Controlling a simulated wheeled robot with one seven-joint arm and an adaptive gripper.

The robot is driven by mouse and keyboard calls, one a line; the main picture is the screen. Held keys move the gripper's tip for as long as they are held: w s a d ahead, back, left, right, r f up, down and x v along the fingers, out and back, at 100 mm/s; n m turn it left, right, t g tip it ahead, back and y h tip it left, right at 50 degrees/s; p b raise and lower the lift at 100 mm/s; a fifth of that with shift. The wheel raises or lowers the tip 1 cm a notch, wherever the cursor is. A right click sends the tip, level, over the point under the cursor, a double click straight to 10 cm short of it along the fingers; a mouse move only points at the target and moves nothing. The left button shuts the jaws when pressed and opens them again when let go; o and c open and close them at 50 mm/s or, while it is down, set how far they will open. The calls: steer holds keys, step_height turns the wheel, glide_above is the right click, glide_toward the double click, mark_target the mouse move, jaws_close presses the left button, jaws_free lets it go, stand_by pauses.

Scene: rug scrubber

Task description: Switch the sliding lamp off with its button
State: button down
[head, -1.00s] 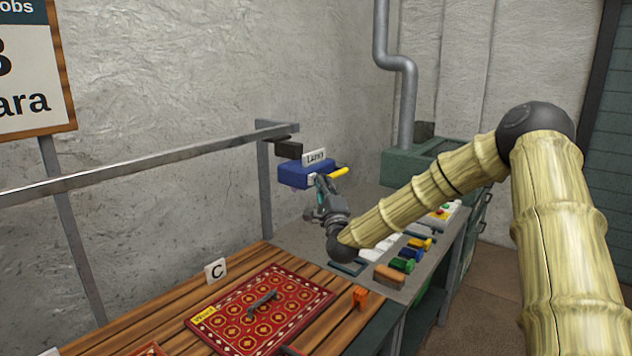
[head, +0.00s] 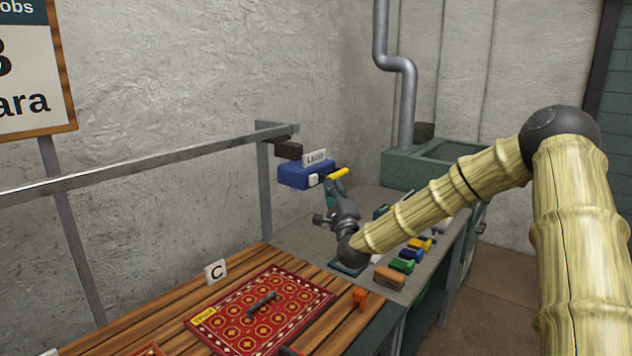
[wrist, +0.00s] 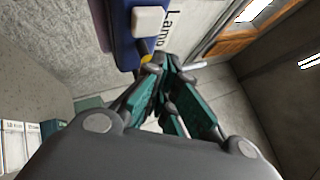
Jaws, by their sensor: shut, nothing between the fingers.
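The sliding lamp (head: 296,176) is a blue block below the end of the metal rail, with a white "Lamp" label (head: 315,158) and a yellow handle (head: 338,173). Its pale square button (head: 314,179) faces front and shows uncovered; in the wrist view the button (wrist: 149,20) is at the top, on the blue lamp body (wrist: 121,38). My gripper (head: 332,184) is shut and empty, just right of the button and below the yellow handle. In the wrist view its fingertips (wrist: 160,66) are below the button, close to the yellow handle; I cannot tell whether they touch it.
The metal rail (head: 150,163) runs above a plank table with a red patterned rug (head: 240,325) and a "C" sign (head: 215,271). Several coloured blocks (head: 405,262) lie on the grey bench below my gripper. A green cabinet (head: 400,165) stands behind.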

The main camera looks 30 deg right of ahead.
steer(key=shift+s+d, duration=0.25)
steer(key=shift+s, duration=0.4)
steer(key=shift+s+d, duration=0.25)
steer(key=shift+s, duration=0.45)
steer(key=shift+s+d, duration=0.25)
steer(key=shift+s, duration=0.4)
steer(key=shift+r+p, duration=0.1)
steer(key=shift+p, duration=0.25)
